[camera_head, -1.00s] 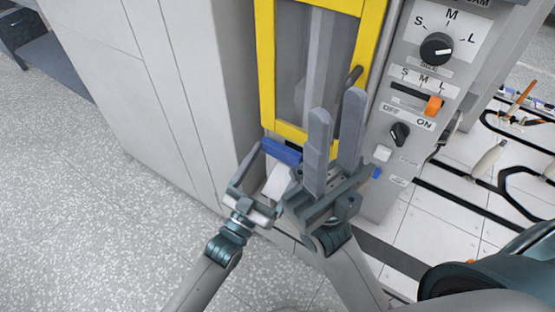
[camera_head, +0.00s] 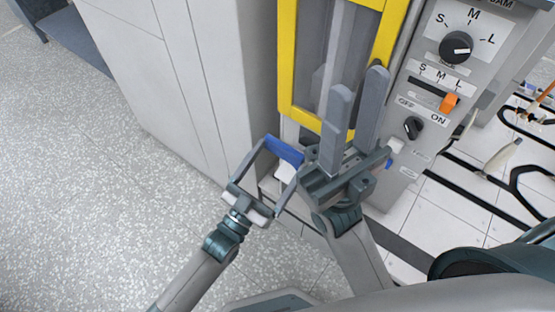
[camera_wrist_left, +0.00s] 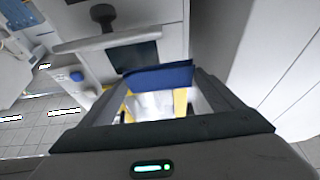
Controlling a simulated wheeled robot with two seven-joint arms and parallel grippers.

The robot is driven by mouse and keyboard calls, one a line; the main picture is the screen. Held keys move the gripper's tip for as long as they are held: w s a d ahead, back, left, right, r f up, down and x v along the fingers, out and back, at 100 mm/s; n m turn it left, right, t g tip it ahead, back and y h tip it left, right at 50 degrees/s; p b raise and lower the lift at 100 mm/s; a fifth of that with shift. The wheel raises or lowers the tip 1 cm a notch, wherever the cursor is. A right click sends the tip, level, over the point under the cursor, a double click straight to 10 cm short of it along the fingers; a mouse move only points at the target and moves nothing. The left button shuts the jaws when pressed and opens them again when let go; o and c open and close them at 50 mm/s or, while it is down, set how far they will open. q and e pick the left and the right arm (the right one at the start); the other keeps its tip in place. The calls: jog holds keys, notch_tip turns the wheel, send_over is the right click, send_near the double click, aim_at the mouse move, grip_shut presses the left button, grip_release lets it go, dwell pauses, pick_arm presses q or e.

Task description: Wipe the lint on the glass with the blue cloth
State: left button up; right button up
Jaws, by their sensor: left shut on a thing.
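The blue cloth (camera_head: 284,150) is held between the fingertips of my left gripper (camera_head: 281,152), just below the lower left corner of the yellow frame. In the left wrist view the cloth (camera_wrist_left: 160,76) spans the shut-on fingertips (camera_wrist_left: 160,84). The glass (camera_head: 313,55) is the upright pane inside the yellow frame (camera_head: 287,60). No lint can be made out on it. My right gripper (camera_head: 358,85) is open and empty, its two fingers pointing up in front of the lower right of the pane and hiding part of it.
A grey control panel (camera_head: 425,120) with knobs and an orange-tipped slider (camera_head: 450,102) stands right of the frame. A plain light cabinet (camera_head: 185,75) is on the left. The speckled floor (camera_head: 90,170) at left is clear. Tools lie on a white surface at far right.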

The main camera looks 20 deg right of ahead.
pick_arm(q)
jog(key=shift+a, duration=0.1)
jog(key=shift+s+a+p, duration=0.5)
jog(key=shift+s+a, duration=0.4)
jog(key=shift+a, duration=0.2)
